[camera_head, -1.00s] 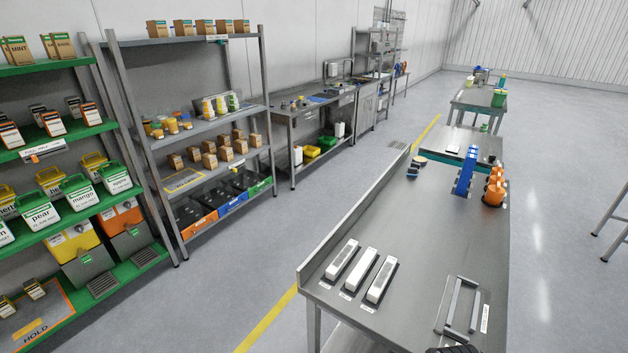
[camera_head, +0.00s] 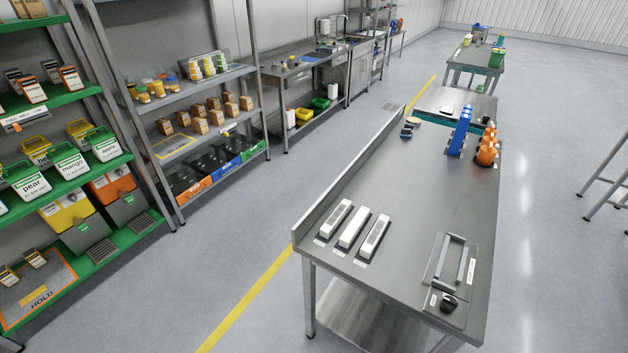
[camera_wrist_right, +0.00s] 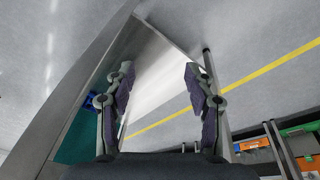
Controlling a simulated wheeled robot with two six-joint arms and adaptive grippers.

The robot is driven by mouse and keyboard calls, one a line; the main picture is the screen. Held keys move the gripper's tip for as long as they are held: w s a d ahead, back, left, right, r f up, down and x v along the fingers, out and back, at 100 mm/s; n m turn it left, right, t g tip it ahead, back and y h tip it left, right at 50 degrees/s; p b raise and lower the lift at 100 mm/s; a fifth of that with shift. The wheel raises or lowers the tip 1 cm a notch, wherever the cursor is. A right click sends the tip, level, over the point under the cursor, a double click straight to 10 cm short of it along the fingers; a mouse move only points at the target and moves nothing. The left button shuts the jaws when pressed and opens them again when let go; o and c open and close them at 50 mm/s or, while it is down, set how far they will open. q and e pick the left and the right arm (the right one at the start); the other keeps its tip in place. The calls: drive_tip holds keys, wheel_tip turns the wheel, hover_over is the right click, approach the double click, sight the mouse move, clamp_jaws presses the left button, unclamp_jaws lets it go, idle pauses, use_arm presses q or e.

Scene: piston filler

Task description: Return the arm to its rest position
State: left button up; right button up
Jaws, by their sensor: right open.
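My right gripper (camera_wrist_right: 159,78) shows in the right wrist view with its two fingers spread apart. Nothing is between them; behind them are the grey floor and steel and teal surfaces. Neither of my grippers shows in the head view, and my left gripper is in no view. The steel table (camera_head: 415,210) stands right of the middle in the head view, with no arm over it.
On the table are several white-topped blocks (camera_head: 352,228), a grey U-shaped frame (camera_head: 450,261), a small black object (camera_head: 449,302), a blue part (camera_head: 460,131) and orange parts (camera_head: 487,147). A loaded shelf (camera_head: 190,140) stands left. The floor between is clear.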

drive_tip(key=s+d+f+g, duration=0.1)
drive_tip(key=s+f, duration=1.6)
drive_tip(key=s, duration=0.2)
drive_tip(key=shift+d, duration=0.1)
